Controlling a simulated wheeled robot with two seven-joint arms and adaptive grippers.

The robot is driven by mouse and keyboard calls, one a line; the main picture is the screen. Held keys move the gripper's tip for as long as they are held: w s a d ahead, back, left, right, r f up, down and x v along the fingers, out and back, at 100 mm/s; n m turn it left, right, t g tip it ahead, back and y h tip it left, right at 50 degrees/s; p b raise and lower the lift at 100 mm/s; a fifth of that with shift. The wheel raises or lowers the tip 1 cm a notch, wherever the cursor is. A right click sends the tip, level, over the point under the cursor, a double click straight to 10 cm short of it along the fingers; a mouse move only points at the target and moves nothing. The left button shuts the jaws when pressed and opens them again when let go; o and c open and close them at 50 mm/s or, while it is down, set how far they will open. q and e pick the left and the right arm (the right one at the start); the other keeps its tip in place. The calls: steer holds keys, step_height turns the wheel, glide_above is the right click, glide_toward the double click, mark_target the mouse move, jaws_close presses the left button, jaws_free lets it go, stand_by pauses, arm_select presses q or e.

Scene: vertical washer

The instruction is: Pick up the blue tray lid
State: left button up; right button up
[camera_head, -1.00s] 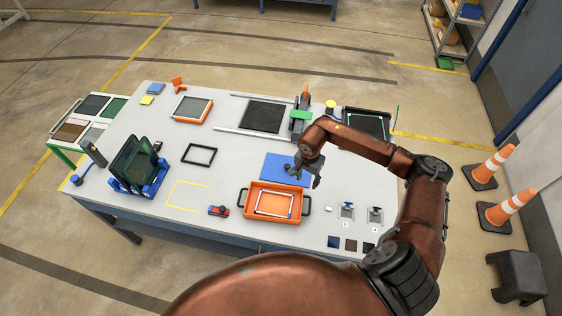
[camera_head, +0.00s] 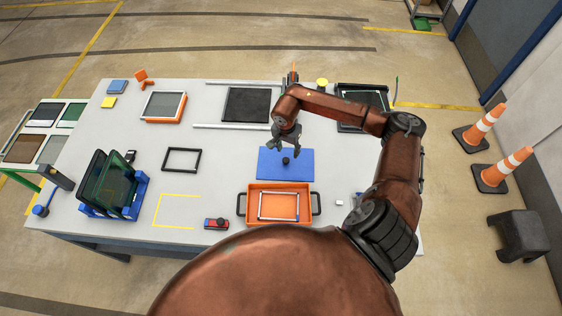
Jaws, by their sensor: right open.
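The blue tray lid (camera_head: 302,166) is a flat blue rectangle lying on the table just behind the orange tray. A dark knob (camera_head: 286,161) stands near its middle. My right gripper (camera_head: 278,149) is open and empty above the lid's back left part, close to the knob; its exact height over the lid is hard to tell. The orange tray (camera_head: 251,212) has dark side handles and a white frame (camera_head: 279,219) lying inside. My left gripper is not in view.
A dark square plate (camera_head: 246,104) between rails lies behind the lid. My right arm covers part of the table's right side. Orange cones (camera_head: 486,122) stand on the floor at right.

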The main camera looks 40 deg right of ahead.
mark_target(286, 160)
steer(key=shift+w+f, duration=0.3)
steer(key=shift+f, duration=0.3)
steer(key=shift+w+f, duration=0.15)
steer(key=shift+f, duration=1.15)
steer(key=f, duration=0.1)
steer(key=f+p, duration=0.1)
steer(key=f, duration=0.3)
steer(key=shift+w+d+p, duration=0.15)
steer(key=shift+w+p, duration=0.1)
steer(key=shift+p, duration=0.1)
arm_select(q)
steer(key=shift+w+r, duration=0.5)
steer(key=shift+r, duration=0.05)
arm_select(e)
steer(key=shift+c, duration=0.2)
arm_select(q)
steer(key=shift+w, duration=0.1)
arm_select(e)
jaws_close()
